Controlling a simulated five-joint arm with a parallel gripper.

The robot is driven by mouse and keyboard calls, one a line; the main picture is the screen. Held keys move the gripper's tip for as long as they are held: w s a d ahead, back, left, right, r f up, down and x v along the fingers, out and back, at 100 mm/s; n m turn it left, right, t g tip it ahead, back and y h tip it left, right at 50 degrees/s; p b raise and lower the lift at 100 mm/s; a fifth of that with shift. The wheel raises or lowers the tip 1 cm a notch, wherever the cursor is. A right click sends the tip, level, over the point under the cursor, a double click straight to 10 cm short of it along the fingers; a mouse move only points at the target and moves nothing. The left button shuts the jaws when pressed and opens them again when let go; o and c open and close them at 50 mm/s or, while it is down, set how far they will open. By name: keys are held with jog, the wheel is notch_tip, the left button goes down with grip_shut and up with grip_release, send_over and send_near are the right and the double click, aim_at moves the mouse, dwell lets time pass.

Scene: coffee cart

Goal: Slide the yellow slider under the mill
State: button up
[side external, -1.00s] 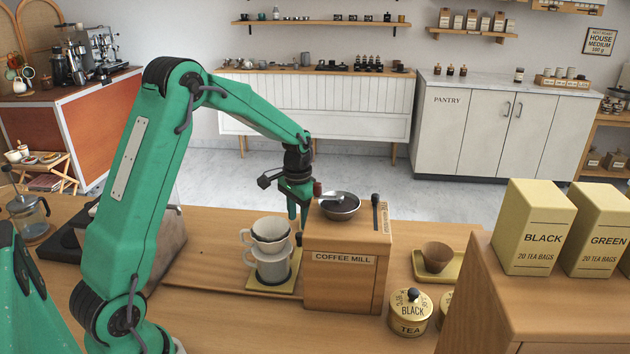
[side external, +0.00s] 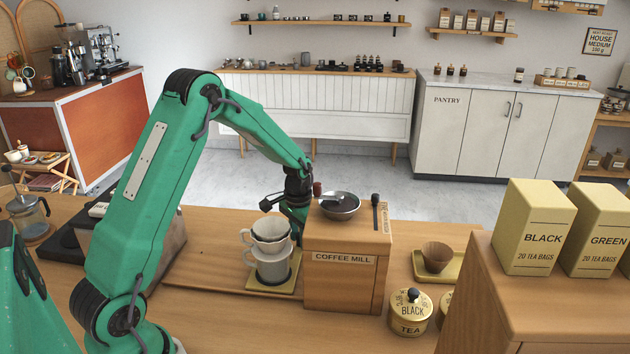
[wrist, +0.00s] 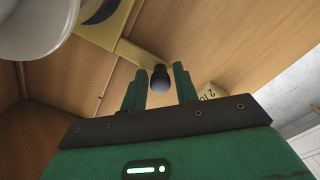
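In the wrist view the slider (wrist: 128,48) shows a narrow arm ending in a dark round knob (wrist: 160,82). My gripper (wrist: 158,78) is open, its two green fingers on either side of the knob with gaps showing. In the side view my gripper is low behind the dripper and mill, its fingertips hidden.
A dark bowl (side external: 339,205) sits on top of the mill. Right of the mill stand a brown cup (side external: 436,256) on a yellow tray and a tea tin (side external: 411,312). A pale label (wrist: 210,93) shows in the wrist view.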

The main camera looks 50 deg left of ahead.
grip_shut()
jog(key=w+d, duration=0.5)
jog(key=shift+w+d, duration=0.25)
jog(key=shift+o, duration=1.7)
grip_release()
jog(key=shift+s+a, duration=0.15)
